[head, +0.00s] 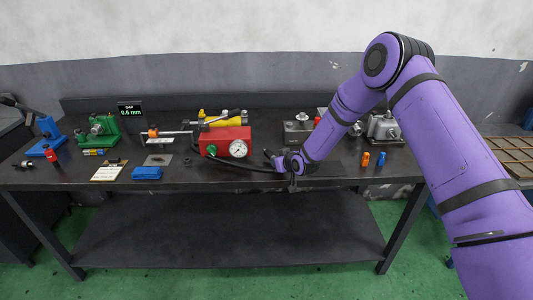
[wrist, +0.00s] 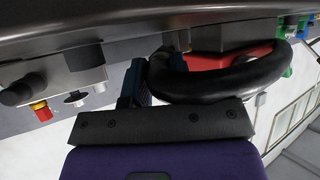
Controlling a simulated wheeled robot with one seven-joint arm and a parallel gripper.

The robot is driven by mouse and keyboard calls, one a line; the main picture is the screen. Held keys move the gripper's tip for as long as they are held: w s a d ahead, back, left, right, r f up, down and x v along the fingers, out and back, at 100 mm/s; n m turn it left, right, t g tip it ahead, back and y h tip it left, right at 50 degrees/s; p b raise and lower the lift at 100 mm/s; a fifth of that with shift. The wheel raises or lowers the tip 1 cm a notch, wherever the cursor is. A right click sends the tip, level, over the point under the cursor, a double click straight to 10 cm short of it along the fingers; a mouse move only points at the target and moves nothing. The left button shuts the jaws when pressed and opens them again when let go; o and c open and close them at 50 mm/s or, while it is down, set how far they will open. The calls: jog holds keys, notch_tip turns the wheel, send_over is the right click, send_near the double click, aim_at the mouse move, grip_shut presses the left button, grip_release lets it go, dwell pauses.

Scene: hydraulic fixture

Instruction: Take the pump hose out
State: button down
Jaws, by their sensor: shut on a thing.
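The black pump hose (head: 240,167) runs from the left part of the pump along the bench front to my gripper (head: 279,162). In the wrist view, the thick black hose (wrist: 235,85) curves close in front of the camera and enters my gripper (wrist: 152,78), which is shut on it. The red pump body (wrist: 235,57) shows behind it. The hose's far end is hidden by my gripper and wrist.
A metal block fixture (head: 298,130) stands behind my gripper. A blue cloth (head: 147,173) and clipboard (head: 109,171) lie on the left, near a green fixture (head: 99,130).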

jog(key=c, duration=0.9)
grip_release()
jog(key=v, duration=1)
jog(key=shift+s+r, duration=0.15)
jog(key=shift+s, duration=0.15)
jog(key=shift+d, duration=0.15)
